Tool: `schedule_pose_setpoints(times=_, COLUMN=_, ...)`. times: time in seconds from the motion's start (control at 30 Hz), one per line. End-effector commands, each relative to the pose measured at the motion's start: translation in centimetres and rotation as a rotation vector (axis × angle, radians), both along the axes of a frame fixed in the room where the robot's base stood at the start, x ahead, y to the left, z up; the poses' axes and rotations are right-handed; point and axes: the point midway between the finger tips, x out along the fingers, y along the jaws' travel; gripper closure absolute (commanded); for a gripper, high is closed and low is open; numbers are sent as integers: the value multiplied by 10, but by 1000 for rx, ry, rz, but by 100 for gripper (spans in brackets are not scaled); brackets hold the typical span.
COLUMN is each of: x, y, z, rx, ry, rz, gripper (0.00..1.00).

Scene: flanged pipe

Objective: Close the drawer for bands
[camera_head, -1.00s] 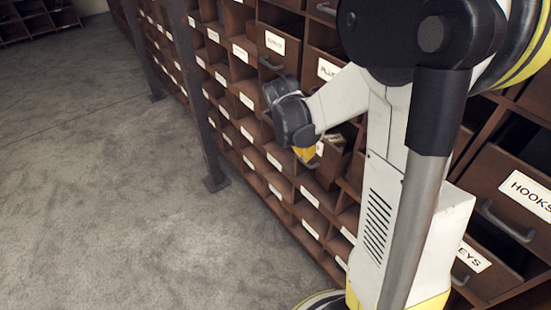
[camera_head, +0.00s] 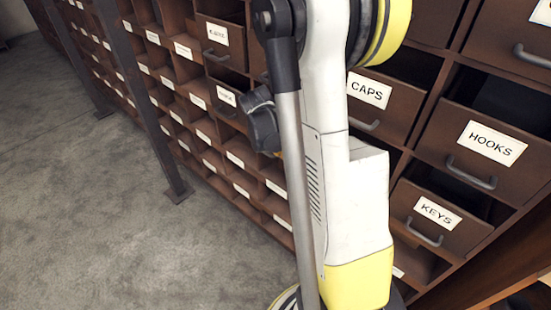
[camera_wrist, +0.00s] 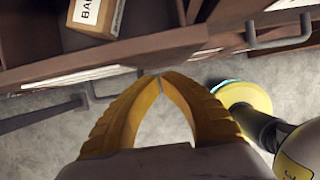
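In the head view, my arm hides the gripper and the bands drawer.
The wooden cabinet has drawers labelled CAPS (camera_head: 369,91), HOOKS (camera_head: 492,144) and KEYS (camera_head: 438,213), standing partly out at the right. A dark post (camera_head: 145,100) stands before the cabinet at the left. The grey floor (camera_head: 70,200) is clear. A drawer handle (camera_wrist: 280,32) shows in the wrist view.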

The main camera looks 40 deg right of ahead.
Motion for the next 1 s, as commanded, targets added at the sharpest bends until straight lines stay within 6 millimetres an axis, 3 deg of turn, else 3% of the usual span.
schedule_pose_setpoints(times=0.43, x=1, y=-5, z=0, rx=0, ry=0, rz=0, gripper=100)
schedule_pose_setpoints(times=0.67, x=2, y=-29, z=0, rx=0, ry=1, rz=0, gripper=100)
schedule_pose_setpoints(times=1.0, x=3, y=-26, z=0, rx=0, ry=1, rz=2, gripper=100)
